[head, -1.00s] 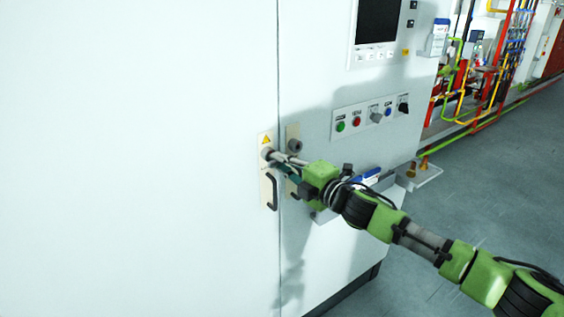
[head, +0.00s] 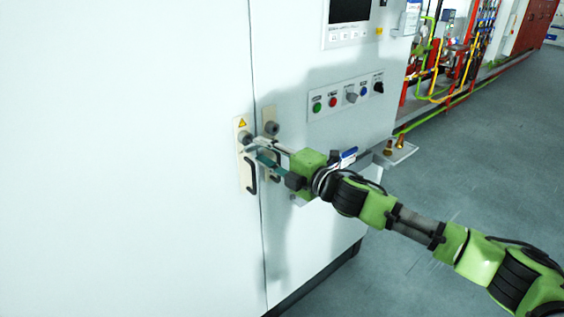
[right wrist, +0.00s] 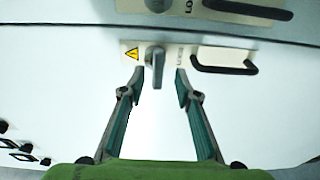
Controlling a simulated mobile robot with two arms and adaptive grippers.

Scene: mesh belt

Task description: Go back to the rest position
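My right gripper (head: 259,150) reaches in from the right toward the pale cabinet (head: 130,140). In the head view the knob (head: 245,137) is beside the fingertips. A black pull handle (head: 250,176) is below it on the same plate. My left gripper is out of view.
A second plate with a knob (head: 271,128) is right of the door seam. A button panel (head: 346,95) and a screen (head: 349,10) are higher on the cabinet. A small ledge with brass fittings (head: 388,147) juts out at right. Open grey floor (head: 470,170) lies beyond.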

